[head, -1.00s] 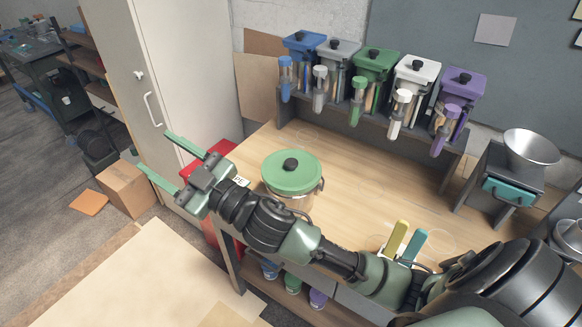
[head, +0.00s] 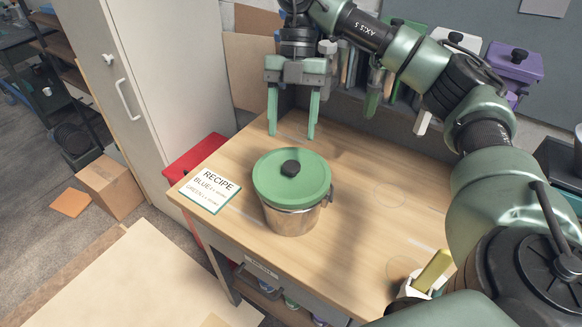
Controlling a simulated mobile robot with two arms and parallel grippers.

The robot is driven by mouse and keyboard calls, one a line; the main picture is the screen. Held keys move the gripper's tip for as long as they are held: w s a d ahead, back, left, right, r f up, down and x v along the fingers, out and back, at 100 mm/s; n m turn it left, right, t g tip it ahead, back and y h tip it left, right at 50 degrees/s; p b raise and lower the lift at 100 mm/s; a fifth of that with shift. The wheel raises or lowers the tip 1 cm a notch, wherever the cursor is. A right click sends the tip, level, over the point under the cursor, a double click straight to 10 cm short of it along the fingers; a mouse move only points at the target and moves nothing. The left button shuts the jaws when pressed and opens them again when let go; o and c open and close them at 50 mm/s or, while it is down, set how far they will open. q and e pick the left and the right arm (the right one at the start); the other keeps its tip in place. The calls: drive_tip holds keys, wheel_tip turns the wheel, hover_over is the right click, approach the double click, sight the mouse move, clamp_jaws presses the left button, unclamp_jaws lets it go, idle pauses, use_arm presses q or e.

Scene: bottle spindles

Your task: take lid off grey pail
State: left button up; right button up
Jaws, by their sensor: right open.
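The grey pail (head: 291,222) is metallic and stands upright on the wooden worktop, with a handle on its right side. Its round green lid (head: 268,186) sits on top, with a black knob (head: 290,168) in the middle. My right gripper (head: 291,136) hangs behind the pail in the picture, fingers pointing down. Its two green fingers are apart and empty, and they do not touch the knob or lid. My left gripper is not in view.
A recipe card (head: 210,190) lies left of the pail. Dispensers, including a purple one (head: 513,62), line the back, partly hidden by my right arm. A yellow-handled tool (head: 433,270) stands in a holder at the front right. The worktop right of the pail is clear.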

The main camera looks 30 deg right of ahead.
sight(292, 165)
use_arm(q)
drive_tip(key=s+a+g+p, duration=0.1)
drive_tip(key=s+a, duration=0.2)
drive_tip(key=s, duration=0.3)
use_arm(e)
drive_tip(key=shift+s+a+f, duration=0.25)
drive_tip(key=shift+s+f, duration=0.2)
drive_tip(key=shift+f, duration=0.1)
drive_tip(key=shift+s+a+f, duration=0.2)
drive_tip(key=shift+s+f, duration=0.2)
drive_tip(key=shift+f, duration=0.15)
drive_tip(key=shift+d+p+x, duration=0.1)
drive_tip(key=shift+p+x, duration=0.25)
drive_tip(key=shift+x, duration=0.25)
drive_tip(key=shift+d+p+x, duration=0.15)
drive_tip(key=shift+p+x, duration=0.2)
drive_tip(key=shift+x, duration=1.4)
drive_tip(key=shift+w, duration=0.2)
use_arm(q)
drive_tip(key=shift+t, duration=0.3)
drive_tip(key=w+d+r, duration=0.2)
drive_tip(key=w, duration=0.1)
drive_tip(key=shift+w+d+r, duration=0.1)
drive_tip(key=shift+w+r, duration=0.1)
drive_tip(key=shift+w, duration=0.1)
